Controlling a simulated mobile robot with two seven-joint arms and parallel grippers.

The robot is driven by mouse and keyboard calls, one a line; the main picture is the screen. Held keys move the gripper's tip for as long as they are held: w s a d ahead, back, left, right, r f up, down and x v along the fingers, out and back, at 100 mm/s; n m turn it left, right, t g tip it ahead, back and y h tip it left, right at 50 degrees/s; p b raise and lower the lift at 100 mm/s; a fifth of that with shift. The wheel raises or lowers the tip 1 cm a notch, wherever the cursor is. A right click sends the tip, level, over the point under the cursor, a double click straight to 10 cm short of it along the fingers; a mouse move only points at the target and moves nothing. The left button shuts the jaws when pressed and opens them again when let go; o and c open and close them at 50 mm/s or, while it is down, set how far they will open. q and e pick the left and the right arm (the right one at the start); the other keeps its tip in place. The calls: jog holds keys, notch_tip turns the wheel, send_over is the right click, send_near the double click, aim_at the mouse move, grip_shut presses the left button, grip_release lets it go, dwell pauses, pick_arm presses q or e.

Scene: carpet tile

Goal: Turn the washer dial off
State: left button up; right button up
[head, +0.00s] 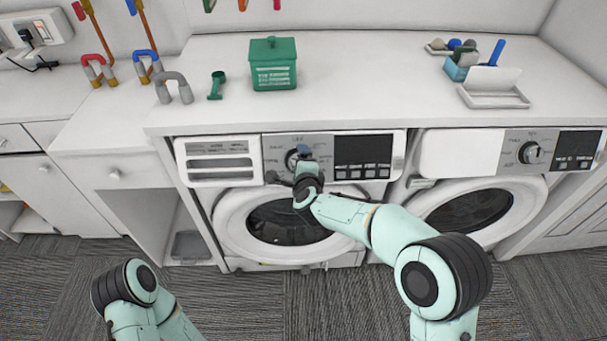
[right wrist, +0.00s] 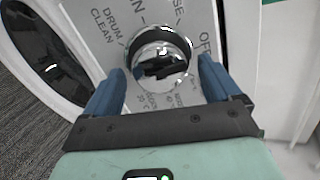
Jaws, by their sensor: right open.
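The left washer (head: 222,215) has a grey control panel with a round chrome dial (head: 291,159), partly covered by my right gripper (head: 304,154). In the right wrist view the dial (right wrist: 160,57) has a dark raised grip bar across it, and printed labels surround it. The OFF label (right wrist: 205,43) is to its upper right, and DRUM CLEAN is to its left. My right gripper (right wrist: 162,70) is open, with one blue finger on each side of the dial. I cannot tell whether the fingers touch it. My left gripper is out of view; only part of that arm shows.
A second washer (head: 455,155) with its own dial (head: 530,152) stands to the right. The white countertop (head: 360,80) above holds a green box (head: 273,65), a green scoop (head: 216,85) and a tray (head: 495,98). Carpet floor (head: 240,300) lies in front.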

jog(key=v, duration=1.2)
jog(key=shift+s, duration=0.35)
jog(key=shift+r, duration=0.15)
